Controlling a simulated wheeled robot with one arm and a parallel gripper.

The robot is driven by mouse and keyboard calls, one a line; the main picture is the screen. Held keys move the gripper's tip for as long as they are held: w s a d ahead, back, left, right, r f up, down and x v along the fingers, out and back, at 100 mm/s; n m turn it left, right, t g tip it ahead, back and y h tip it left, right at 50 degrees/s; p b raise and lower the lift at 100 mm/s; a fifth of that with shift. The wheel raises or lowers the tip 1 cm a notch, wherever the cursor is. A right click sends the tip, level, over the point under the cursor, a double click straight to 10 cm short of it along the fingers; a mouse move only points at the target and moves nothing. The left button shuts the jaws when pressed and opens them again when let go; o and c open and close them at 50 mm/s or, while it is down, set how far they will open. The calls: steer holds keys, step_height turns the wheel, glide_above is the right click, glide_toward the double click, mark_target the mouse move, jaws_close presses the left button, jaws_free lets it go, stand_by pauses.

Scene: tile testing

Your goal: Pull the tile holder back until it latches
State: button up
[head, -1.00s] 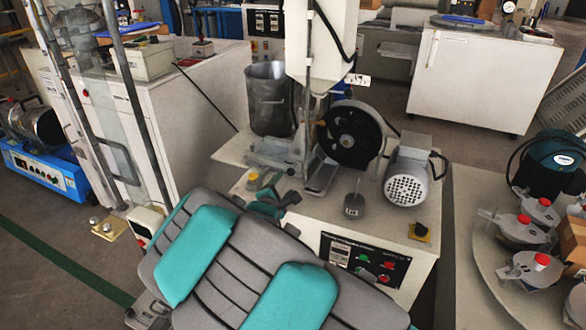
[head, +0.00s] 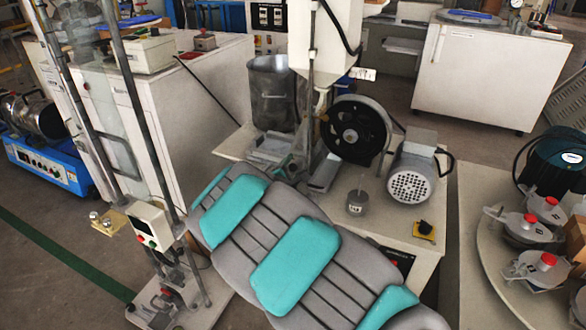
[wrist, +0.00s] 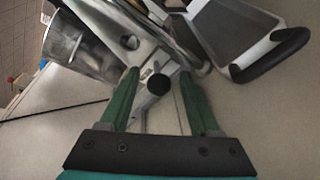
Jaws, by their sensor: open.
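In the wrist view, my gripper (wrist: 158,74) is open, with one green finger on each side of a round black knob (wrist: 158,86). The knob sits on a pale metal slide or lever that I take to be the tile holder. I cannot tell whether either finger touches it. In the head view, the metal assembly (head: 268,146) lies on the bench left of the black wheel (head: 356,132). There my grey and teal arm covers the bench front, and my fingers are small and hard to make out.
A grey tray with a black loop handle (wrist: 272,55) is close to the right finger in the wrist view. A metal bucket (head: 272,92) stands behind the assembly. A motor (head: 410,178) and a small weight (head: 357,202) are on the bench's right side.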

jaws_close()
stand_by(0.6)
stand_by(0.9)
